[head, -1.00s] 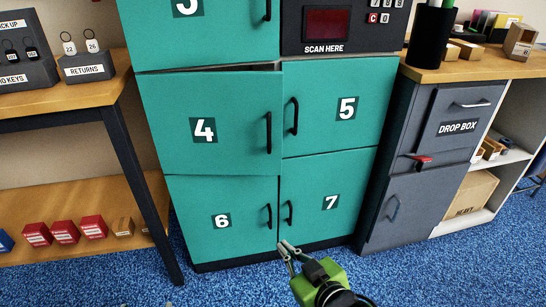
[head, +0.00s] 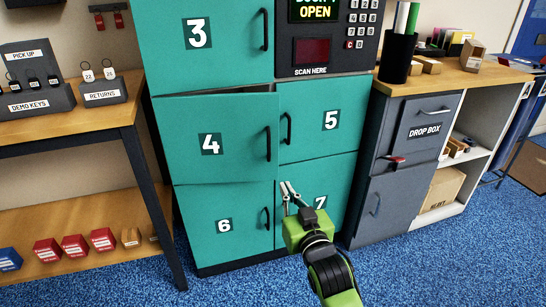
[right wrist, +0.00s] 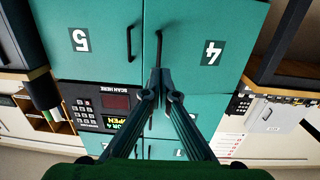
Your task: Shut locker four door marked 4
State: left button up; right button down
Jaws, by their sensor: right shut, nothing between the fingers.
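The teal door marked 4 (head: 180,125) stands slightly ajar, its face a little proud of the doors around it. Its black handle (head: 268,144) is on its right side. My right gripper (head: 288,186) is shut and empty, in front of the door marked 7, below and right of that handle. In the right wrist view the picture is upside down. The shut fingertips (right wrist: 160,76) show there near the seam between door 4 (right wrist: 232,25) and door 5 (right wrist: 95,15). I cannot tell whether they touch anything. My left gripper is not in view.
Door 3 (head: 220,60) is above, door 6 (head: 200,205) below, door 5 (head: 345,95) to the right. A screen (head: 315,10) shows OPEN. A wooden table (head: 80,125) stands left, a grey drop box cabinet (head: 400,180) right. Blue carpet (head: 210,285) is clear in front.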

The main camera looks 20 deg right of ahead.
jog(key=b, duration=0.2)
send_near(269, 154)
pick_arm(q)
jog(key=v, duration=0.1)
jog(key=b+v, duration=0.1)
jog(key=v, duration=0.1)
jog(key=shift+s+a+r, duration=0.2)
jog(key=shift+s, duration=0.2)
pick_arm(e)
jog(key=w, duration=0.7)
jog(key=shift+f, duration=0.15)
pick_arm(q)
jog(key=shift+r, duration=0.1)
pick_arm(e)
jog(key=shift+d, duration=0.15)
